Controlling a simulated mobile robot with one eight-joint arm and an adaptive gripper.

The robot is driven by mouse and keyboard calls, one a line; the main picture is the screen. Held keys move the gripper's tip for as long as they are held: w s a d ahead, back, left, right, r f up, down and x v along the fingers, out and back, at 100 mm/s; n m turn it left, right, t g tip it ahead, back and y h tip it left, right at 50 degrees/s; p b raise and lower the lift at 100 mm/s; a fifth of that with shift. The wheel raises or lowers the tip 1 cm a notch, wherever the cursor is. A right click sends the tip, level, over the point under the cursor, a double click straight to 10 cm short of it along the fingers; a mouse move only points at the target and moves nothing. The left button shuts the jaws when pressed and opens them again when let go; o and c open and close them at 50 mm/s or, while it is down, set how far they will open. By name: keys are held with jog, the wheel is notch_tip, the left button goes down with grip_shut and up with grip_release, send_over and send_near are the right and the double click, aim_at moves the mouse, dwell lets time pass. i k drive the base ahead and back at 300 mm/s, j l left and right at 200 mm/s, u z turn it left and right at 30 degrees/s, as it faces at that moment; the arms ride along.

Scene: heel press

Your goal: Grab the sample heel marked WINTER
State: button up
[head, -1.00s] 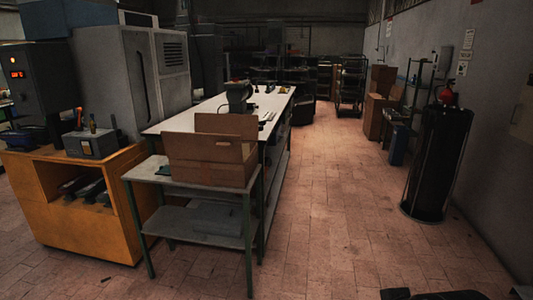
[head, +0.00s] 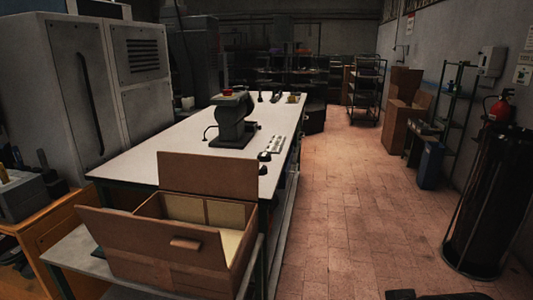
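No heel marked WINTER can be made out in the head view, and no lettering is readable on the small items. Small dark objects (head: 264,157) lie on the white-topped workbench (head: 160,150), near its right edge. More small items (head: 291,98) stand at its far end; they are too small to identify. A dark part of my own arm (head: 455,295) shows at the bottom edge, right of centre. The frame cuts it off, and I cannot tell how the fingers stand.
An open, divided cardboard box (head: 150,245) stands on a low side table (head: 70,262) at the near end. A dark press-like machine (head: 235,125) stands on the workbench. A black cylindrical stand (head: 490,205) is at right. The tiled aisle (head: 350,200) between is clear.

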aim_at(265, 158)
jog(key=i+u, duration=0.1)
jog(key=i, duration=0.45)
jog(key=i+l+u, duration=0.1)
jog(key=i, duration=0.45)
jog(key=i+l+u, duration=0.1)
jog(key=i, duration=0.45)
jog(key=i+l+u, duration=0.1)
jog(key=i, duration=0.45)
jog(key=l, duration=0.1)
